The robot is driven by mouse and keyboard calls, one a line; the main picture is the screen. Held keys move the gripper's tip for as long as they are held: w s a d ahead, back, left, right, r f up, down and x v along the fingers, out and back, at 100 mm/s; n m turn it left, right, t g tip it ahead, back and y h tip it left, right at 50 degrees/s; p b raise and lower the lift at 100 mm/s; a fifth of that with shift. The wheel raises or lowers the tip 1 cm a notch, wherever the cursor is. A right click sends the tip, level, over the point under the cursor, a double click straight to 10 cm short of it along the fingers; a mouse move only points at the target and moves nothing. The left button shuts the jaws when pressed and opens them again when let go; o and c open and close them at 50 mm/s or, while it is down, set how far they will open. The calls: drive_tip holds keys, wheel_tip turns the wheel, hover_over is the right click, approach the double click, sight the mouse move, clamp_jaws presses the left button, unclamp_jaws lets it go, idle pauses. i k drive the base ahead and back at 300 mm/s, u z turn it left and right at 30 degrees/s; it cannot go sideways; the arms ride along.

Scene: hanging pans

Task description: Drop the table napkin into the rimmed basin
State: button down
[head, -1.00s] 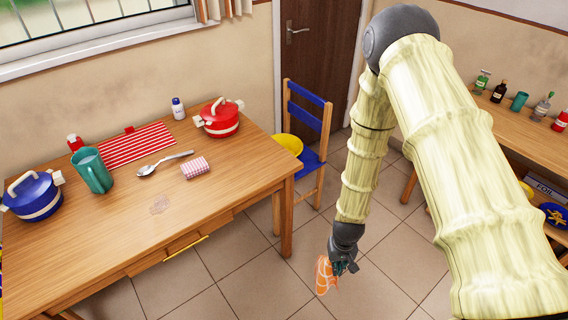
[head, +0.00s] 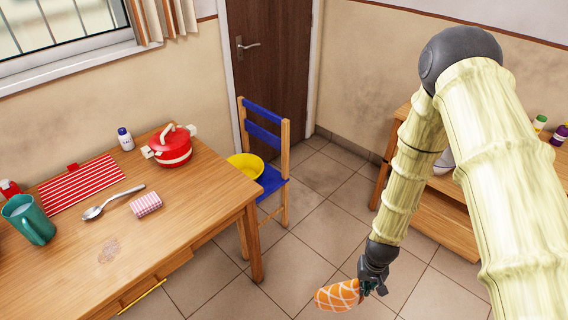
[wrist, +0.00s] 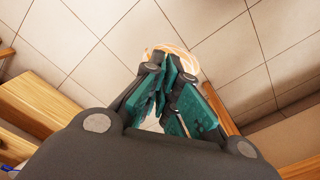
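My gripper (head: 374,284) hangs low over the tiled floor, right of the table. It is shut on an orange napkin (head: 338,295) with white crossing lines, which sticks out to the left of the fingers. In the wrist view my gripper (wrist: 168,74) has its teal fingers close together, with the napkin's pale orange edge (wrist: 188,60) just beyond their tips. The yellow rimmed basin (head: 246,166) rests on the blue seat of a chair, up and left of my gripper and well apart from it. Part of the basin is hidden behind the table corner.
The wooden table (head: 185,215) on the left holds a red pot (head: 172,148), a teal mug (head: 28,220), a spoon (head: 112,202) and a pink checked cloth (head: 146,205). The blue chair (head: 268,150) stands beyond its corner. A wooden shelf (head: 440,215) is at right. Floor between is clear.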

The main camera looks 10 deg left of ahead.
sight(251, 164)
drive_tip(key=z, duration=0.3)
drive_tip(key=i, duration=1.3)
drive_tip(key=u, duration=0.9)
drive_tip(key=i, duration=0.95)
drive_tip(key=u, duration=0.85)
